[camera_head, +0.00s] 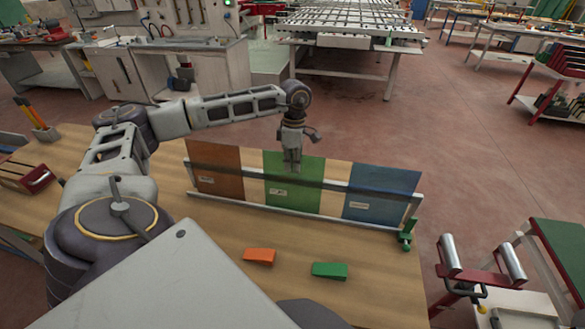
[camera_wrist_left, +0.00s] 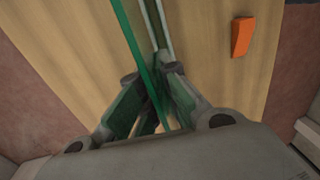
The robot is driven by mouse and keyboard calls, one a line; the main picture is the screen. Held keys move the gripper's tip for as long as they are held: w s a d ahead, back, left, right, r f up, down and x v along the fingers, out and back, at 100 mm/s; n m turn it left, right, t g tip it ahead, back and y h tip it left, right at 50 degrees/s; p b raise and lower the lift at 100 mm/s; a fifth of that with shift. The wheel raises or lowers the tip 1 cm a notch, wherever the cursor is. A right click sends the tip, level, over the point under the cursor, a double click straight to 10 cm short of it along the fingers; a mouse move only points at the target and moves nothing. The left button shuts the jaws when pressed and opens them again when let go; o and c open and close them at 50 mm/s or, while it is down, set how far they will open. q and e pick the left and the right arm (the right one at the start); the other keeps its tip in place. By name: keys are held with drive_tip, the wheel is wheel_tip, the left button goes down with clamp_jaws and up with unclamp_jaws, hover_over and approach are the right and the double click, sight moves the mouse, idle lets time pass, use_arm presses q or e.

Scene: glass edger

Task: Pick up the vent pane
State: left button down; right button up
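Three coloured panes stand in a low white rack (camera_head: 290,207) on the wooden table: an orange-brown pane (camera_head: 215,172), a green pane (camera_head: 294,188) in the middle and a blue pane (camera_head: 380,197) at the right. Each has a small pale label, too small to read, so I cannot tell by name which is the vent pane. My left gripper (camera_head: 292,168) points down at the top of the green pane. In the left wrist view, its fingers (camera_wrist_left: 158,88) are drawn together around the pane's green edge (camera_wrist_left: 135,40). The pane stands upright in the rack. My right gripper is not in view.
An orange wedge (camera_head: 259,256) and a green wedge (camera_head: 329,270) lie on the table (camera_head: 370,295) in front of the rack. A green clamp-like part (camera_head: 406,236) is at the rack's right end. A roller stand (camera_head: 480,275) is beyond the table's right edge.

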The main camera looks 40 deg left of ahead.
use_arm(q)
drive_tip(key=shift+r, duration=0.15)
drive_tip(key=shift+w+r, duration=0.1)
drive_tip(key=shift+r, duration=0.6)
wheel_tip(320, 180, up, 16)
drive_tip(key=shift+r, duration=0.2)
idle(0.8)
